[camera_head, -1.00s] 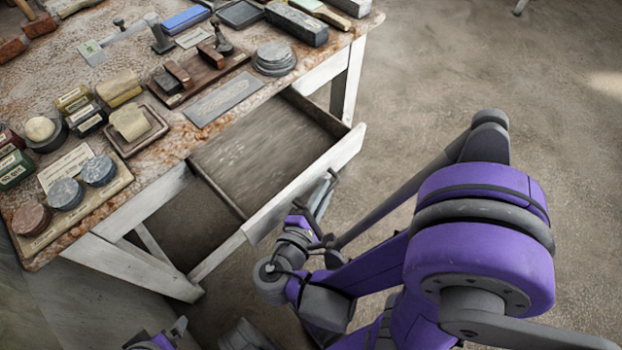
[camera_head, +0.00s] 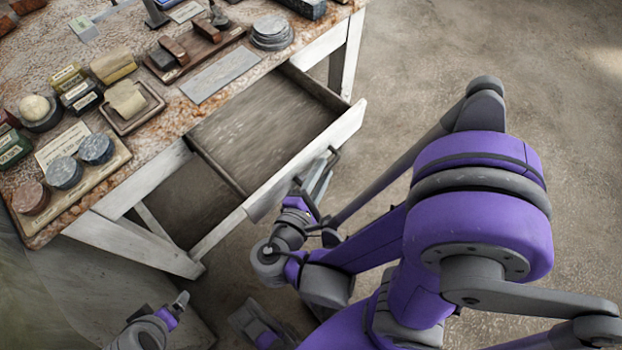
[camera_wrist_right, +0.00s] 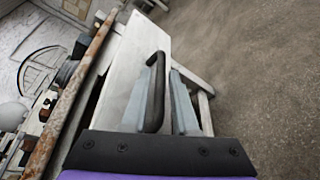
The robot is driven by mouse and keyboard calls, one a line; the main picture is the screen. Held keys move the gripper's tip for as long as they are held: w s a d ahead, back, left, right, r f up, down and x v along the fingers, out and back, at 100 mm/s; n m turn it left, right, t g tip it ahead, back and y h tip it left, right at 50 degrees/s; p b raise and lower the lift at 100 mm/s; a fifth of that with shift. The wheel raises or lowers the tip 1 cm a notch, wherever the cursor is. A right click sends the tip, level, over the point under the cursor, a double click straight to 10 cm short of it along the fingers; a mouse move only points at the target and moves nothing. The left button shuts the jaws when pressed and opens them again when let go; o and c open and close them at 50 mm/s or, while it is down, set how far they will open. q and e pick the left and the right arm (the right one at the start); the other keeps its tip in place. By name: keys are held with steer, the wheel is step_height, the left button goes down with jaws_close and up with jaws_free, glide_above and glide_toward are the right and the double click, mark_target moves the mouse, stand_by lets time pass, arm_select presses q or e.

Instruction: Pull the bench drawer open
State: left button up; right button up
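The bench drawer (camera_head: 318,148) is pulled well out of the bench, and its interior looks bare in the head view. Its pale front also shows in the right wrist view (camera_wrist_right: 150,45). A dark bar handle (camera_wrist_right: 156,85) is mounted on that front. My right gripper (camera_head: 322,178) is at the handle. In the right wrist view its two grey fingers (camera_wrist_right: 162,100) stand apart on either side of the bar, with a gap visible on the right. My left gripper (camera_head: 182,300) is low at the left, away from the drawer; its fingers are too small to judge.
The bench top (camera_head: 150,65) carries jars, blocks, a grey plate (camera_head: 220,75), stacked discs (camera_head: 271,33) and a tray of round samples (camera_head: 110,165). A bench leg (camera_head: 345,65) stands behind the drawer's right end. The floor (camera_head: 430,50) to the right is clear.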

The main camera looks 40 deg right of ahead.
steer(key=p+v, duration=0.2)
steer(key=v, duration=0.7)
steer(key=shift+a, duration=0.35)
steer(key=shift+s+r, duration=0.1)
steer(key=shift+s, duration=0.15)
